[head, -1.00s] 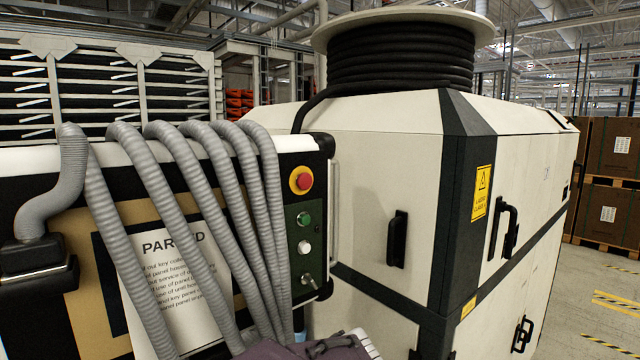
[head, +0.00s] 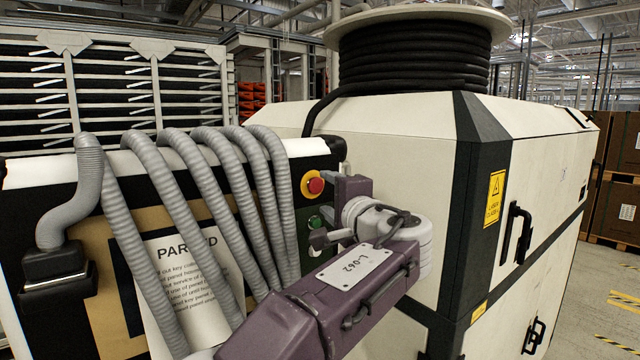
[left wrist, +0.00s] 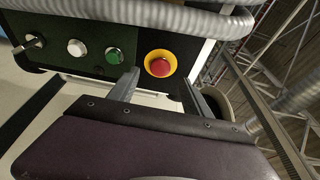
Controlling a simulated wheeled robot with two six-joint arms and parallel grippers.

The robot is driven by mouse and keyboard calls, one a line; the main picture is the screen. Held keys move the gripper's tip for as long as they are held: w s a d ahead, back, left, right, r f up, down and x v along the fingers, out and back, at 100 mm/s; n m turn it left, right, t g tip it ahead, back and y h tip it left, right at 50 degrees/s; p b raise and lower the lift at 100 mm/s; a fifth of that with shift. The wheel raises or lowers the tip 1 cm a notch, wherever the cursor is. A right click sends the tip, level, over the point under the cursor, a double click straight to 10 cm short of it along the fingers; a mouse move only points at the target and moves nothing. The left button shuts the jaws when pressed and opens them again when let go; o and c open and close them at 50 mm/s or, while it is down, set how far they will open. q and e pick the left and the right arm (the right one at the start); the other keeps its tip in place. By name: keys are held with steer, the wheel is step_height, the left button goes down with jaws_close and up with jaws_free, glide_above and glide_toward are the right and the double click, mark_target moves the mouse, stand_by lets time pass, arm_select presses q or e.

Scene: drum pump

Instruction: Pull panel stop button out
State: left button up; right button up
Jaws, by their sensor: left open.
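The stop button (head: 315,186) is a red round cap on a yellow collar. It sits near the top of the green and black control panel. In the left wrist view the red button (left wrist: 160,67) shows between and just beyond the fingertips of my left gripper (left wrist: 160,88). The fingers are spread apart and empty, with a gap to the button on both sides. In the head view my left gripper (head: 337,190) is just right of the button, its fingers mostly hidden. My right gripper is in neither view.
Below the button are a green button (left wrist: 114,56), a white button (left wrist: 76,47) and a key switch (left wrist: 30,41). Grey corrugated hoses (head: 215,180) hang left of the panel. A large white cabinet (head: 410,140) with a cable reel (head: 415,55) stands close on the right.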

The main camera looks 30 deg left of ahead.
mark_target(317, 187)
arm_select(q)
steer(key=p+x, duration=0.1)
steer(key=x, duration=0.3)
steer(key=shift+w+a+r+p, duration=0.15)
steer(key=shift+a+p, duration=0.15)
steer(key=shift+p, duration=0.05)
steer(key=shift+w+a, duration=0.25)
steer(key=shift+w, duration=0.05)
steer(key=shift+d, duration=0.1)
jaws_close()
steer(key=shift+f, duration=0.2)
